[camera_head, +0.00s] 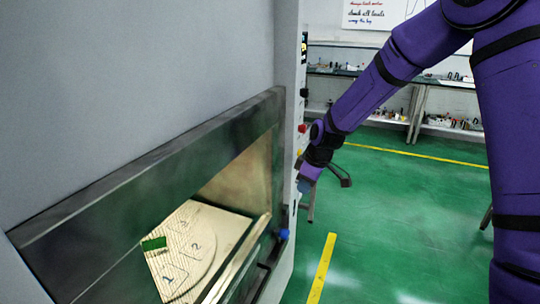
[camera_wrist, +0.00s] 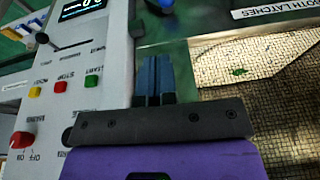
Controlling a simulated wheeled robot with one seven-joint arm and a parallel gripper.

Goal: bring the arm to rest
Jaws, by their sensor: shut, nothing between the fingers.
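My purple arm reaches down from the upper right in the head view. My gripper (camera_head: 305,186) is beside the right edge of the grey machine's front, close to its control panel. In the wrist view, the two blue-grey fingers (camera_wrist: 157,78) are together with nothing between them. They are in front of the strip between the control panel (camera_wrist: 100,100) and the chamber (camera_wrist: 265,85). Whether they touch the machine cannot be told.
The panel has a red knob (camera_wrist: 22,140) and coloured buttons. Green floor (camera_head: 400,220) is open to the right.

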